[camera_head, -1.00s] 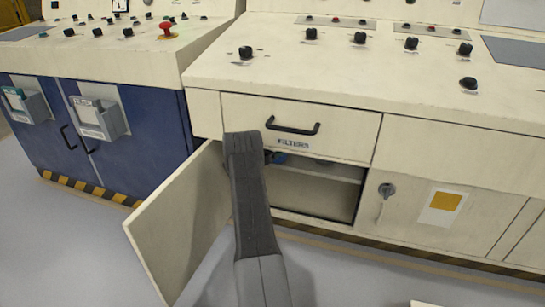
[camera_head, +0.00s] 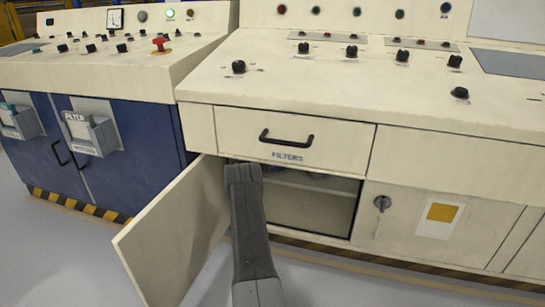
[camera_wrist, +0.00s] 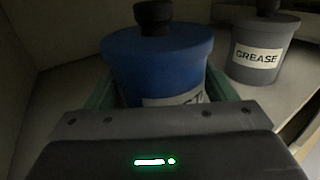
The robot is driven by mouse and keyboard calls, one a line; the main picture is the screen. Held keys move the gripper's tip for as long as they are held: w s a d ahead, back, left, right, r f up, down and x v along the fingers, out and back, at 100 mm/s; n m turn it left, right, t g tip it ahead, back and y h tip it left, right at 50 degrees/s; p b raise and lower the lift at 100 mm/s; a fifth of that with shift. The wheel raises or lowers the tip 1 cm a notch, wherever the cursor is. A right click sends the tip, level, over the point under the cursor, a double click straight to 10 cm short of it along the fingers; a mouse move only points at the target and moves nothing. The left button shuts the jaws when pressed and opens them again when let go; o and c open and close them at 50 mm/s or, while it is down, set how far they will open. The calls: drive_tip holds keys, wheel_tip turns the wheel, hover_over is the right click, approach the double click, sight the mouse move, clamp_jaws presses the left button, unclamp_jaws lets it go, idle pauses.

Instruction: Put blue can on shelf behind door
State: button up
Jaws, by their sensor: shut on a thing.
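The blue can (camera_wrist: 158,65), with a black knob on its lid and a partly hidden white label, fills the middle of the wrist view. My gripper (camera_wrist: 157,88) is shut on it, with a green finger on each side. In the head view my arm reaches into the open cabinet below the FILTERS drawer, and my arm hides the gripper. The cabinet door (camera_head: 175,235) stands swung open to the left. The shelf (camera_head: 312,186) shows inside the cabinet. Whether the can's base touches the shelf is hidden.
A grey GREASE can (camera_wrist: 262,50) stands to the right of the blue can, a small gap away. The cabinet's side wall (camera_wrist: 25,50) is on the left. The FILTERS drawer (camera_head: 290,140) is closed above the opening.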

drive_tip(key=shift+f, duration=0.6)
idle(0.5)
drive_tip(key=o, duration=1.1)
drive_tip(key=shift+s+a, duration=0.1)
drive_tip(key=shift+a, duration=0.05)
